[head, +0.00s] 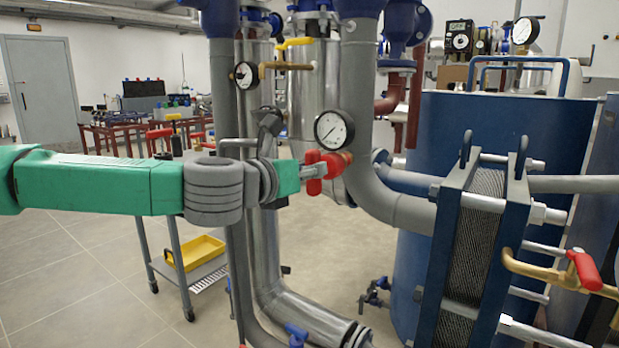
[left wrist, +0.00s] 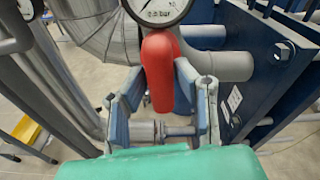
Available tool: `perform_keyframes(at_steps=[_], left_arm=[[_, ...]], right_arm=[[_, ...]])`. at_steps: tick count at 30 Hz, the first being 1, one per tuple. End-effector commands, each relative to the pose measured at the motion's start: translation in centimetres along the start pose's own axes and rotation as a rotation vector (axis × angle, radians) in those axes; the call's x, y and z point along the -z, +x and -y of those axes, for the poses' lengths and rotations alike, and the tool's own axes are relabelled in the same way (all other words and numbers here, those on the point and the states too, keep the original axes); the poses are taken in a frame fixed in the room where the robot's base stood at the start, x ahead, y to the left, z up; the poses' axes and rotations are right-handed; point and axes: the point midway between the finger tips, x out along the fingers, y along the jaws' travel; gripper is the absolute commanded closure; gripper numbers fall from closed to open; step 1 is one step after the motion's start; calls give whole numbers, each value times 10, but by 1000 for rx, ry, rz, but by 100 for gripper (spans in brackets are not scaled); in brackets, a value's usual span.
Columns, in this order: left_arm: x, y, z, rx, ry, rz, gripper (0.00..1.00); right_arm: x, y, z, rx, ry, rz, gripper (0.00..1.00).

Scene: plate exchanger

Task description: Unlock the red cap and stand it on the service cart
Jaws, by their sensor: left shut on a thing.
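The red cap (head: 333,160) sits just below a round pressure gauge, against the large grey pipe. My left gripper (head: 312,171) reaches it from the left and is shut on it. In the left wrist view the red cap (left wrist: 161,72) stands between the two blue-grey fingers of the left gripper (left wrist: 160,92). I cannot tell whether the cap is still locked to the fitting behind it. The service cart (head: 179,254) stands on the floor at the left, its upper part mostly hidden behind my left arm. My right gripper is not in view.
A yellow tray (head: 196,252) lies on the cart's lower shelf. The gauge (head: 334,129), vertical pipes (head: 222,100) and a large elbow pipe (head: 385,195) crowd the cap. The blue plate exchanger (head: 480,240) and a red-handled brass valve (head: 584,271) stand at the right. Floor at lower left is clear.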

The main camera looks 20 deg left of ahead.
Motion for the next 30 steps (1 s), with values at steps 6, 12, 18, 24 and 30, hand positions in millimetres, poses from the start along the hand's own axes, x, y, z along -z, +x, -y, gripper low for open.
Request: perform_keyframes(at_steps=[6,12,18,24,30], left_arm=[[-5,0,-5,-11,-8,8,100],[-3,-13,-4,-11,-7,9,100],[0,-28,-3,-7,-3,7,100],[2,-38,-2,-5,-1,5,100],[2,-40,0,-4,1,4,100]], right_arm=[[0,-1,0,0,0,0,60],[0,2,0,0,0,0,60],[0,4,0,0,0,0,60],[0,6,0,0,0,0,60],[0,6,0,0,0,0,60]])
